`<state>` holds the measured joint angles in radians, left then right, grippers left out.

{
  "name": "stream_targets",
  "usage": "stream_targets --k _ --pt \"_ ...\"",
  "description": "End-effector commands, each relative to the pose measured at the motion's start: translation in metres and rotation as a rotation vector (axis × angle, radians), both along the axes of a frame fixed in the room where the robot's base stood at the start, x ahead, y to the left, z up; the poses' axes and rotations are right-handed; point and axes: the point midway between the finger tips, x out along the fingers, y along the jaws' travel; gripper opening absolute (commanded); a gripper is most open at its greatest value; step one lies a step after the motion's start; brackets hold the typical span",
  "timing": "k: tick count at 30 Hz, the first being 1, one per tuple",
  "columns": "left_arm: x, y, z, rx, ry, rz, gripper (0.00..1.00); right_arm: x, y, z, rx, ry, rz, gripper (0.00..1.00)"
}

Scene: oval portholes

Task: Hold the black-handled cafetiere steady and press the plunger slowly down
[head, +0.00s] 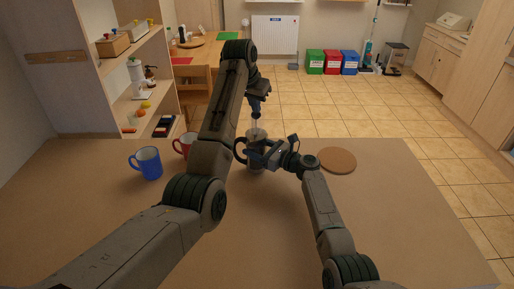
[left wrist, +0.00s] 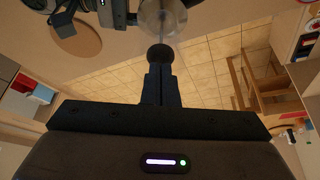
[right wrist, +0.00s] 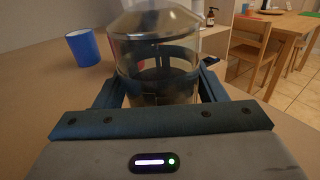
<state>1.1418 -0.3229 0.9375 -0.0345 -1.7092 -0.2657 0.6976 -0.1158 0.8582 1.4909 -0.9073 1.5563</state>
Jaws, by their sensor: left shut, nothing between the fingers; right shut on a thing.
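The cafetiere (head: 257,136) stands on the table with its black handle toward the left in the head view. Its clear glass body (right wrist: 152,48) has a metallic lid (right wrist: 160,20) and dark contents low down. My right gripper (head: 268,156) is shut around the glass body, a finger on each side in the right wrist view (right wrist: 160,88). My left gripper (head: 257,104) is above the lid, shut and empty, pointing down. In the left wrist view its closed fingertips (left wrist: 159,68) are at the round black plunger knob (left wrist: 160,54); I cannot tell whether they touch. Part of the cafetiere is hidden by my right gripper.
A blue mug (head: 147,164) and a red mug (head: 184,143) stand left of the cafetiere. A round cork mat (head: 337,160) lies to its right. The table (head: 400,215) is clear at the right front. Shelves (head: 130,95) stand beyond the table's back left.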

Motion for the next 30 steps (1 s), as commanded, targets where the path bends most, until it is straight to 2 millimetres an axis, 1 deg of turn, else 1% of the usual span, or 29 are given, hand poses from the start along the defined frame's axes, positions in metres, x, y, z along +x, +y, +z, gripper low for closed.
stream_targets --k 1,30 --pt "0.0 0.0 -0.003 0.0 0.002 0.0 0.0 0.0 0.0 0.0 0.0 0.0 0.0 0.18" --pt "-0.001 0.0 -0.031 0.0 0.004 -0.001 0.0 0.0 0.0 0.0 0.0 0.0 0.0 0.18"
